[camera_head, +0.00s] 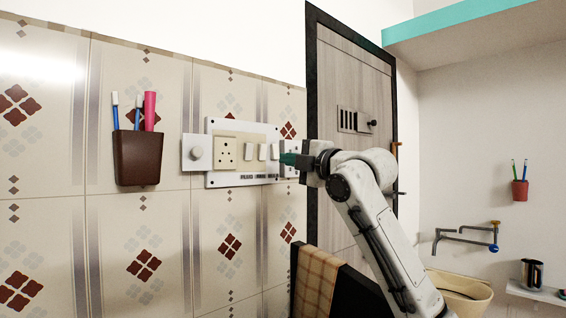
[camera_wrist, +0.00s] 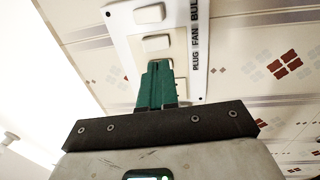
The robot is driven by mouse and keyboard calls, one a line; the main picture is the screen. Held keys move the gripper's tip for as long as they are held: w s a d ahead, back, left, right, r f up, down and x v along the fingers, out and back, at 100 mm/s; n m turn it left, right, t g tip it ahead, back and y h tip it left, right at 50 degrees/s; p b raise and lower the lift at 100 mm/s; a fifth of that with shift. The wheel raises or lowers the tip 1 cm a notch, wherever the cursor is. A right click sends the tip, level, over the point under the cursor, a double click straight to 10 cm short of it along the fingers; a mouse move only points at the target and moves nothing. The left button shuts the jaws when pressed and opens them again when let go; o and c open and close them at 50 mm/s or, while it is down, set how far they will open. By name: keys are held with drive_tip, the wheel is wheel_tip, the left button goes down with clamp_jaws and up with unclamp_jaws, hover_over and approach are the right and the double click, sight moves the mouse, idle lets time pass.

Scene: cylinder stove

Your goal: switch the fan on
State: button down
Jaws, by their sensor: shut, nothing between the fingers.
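A white switch panel (camera_head: 226,181) with a beige inset is on the tiled wall in the head view. It has a round-holed socket, a knob box at its left, and a row of white rocker switches (camera_head: 262,152). My gripper (camera_head: 284,158) is at the panel's right part, green fingers pointing at the switches. In the wrist view the panel (camera_wrist: 122,22) carries the words PLUG, FAN and BULB along one edge. Two switches (camera_wrist: 155,43) show beyond my shut, empty fingers (camera_wrist: 158,66), which cover part of the switch row. I cannot tell whether they touch a switch. The fan is not in view.
A brown holder (camera_head: 138,160) with brushes hangs left of the panel. A dark-framed door (camera_head: 350,75) stands behind my arm. A checked cloth (camera_head: 316,280) hangs on a dark board below. A tap (camera_head: 465,238) and basin (camera_head: 462,290) are at the right.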

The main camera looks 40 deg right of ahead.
drive_tip(key=s+b, duration=0.1)
drive_tip(key=s, duration=0.5)
drive_tip(key=shift+s+d+f+b, duration=0.2)
drive_tip(key=shift+s+f+b, duration=0.1)
drive_tip(key=shift+s+f, duration=0.1)
